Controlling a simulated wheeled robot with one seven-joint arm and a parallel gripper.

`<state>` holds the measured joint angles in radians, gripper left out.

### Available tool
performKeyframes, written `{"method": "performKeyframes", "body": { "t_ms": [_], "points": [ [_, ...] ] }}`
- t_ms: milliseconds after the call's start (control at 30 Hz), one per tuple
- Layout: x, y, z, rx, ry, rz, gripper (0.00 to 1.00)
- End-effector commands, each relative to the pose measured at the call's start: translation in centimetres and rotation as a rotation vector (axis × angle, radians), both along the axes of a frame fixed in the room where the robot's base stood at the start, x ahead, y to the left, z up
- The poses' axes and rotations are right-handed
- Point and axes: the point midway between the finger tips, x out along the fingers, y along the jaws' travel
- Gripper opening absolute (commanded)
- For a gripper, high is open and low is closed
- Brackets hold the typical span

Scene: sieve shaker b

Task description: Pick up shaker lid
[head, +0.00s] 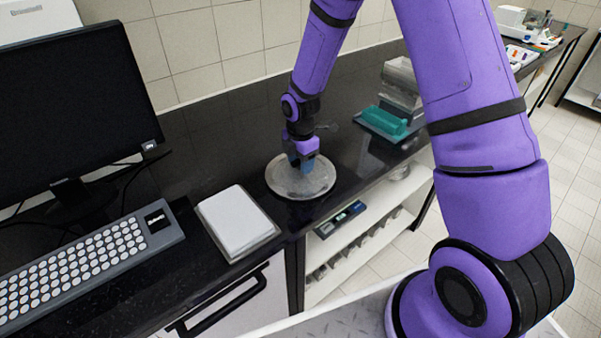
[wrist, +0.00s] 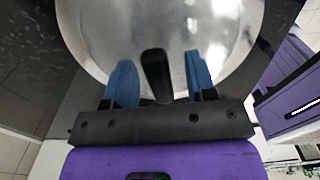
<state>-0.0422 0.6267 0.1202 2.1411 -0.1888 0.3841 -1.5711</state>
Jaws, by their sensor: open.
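The shaker lid (head: 284,184) is a round, shiny metal disc lying flat on the dark counter. It fills the upper part of the wrist view (wrist: 110,32). A black upright piece (wrist: 156,75), which looks like the lid's handle, shows between my fingers. My gripper (head: 304,164) is pointing down over the middle of the lid. Its two blue fingers (wrist: 160,68) are open, one on each side of the black piece, with gaps visible. I cannot tell how far the fingertips are above the lid's surface.
A white pad (head: 234,219) lies left of the lid, with a keyboard (head: 85,262) and monitor (head: 75,110) further left. A teal and grey device (head: 385,122) stands behind to the right. The counter's front edge is close to the lid; open shelves (head: 345,255) lie below.

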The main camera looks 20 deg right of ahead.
Motion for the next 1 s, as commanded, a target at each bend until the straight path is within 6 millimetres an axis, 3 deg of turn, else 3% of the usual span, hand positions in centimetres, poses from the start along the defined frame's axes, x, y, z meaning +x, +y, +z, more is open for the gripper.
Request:
{"method": "performKeyframes", "body": {
  "t_ms": [200, 433, 767, 1000],
  "points": [
    [0.0, 0.0, 0.0, 0.000, -0.001, -0.001, 0.51],
    [0.0, 0.0, 0.0, 0.000, -0.001, -0.001, 0.00],
    [0.1, 0.0, 0.4, 0.001, -0.002, -0.002, 0.00],
    [0.1, -0.1, 3.9, 0.001, -0.006, -0.003, 0.00]
  ]
}}
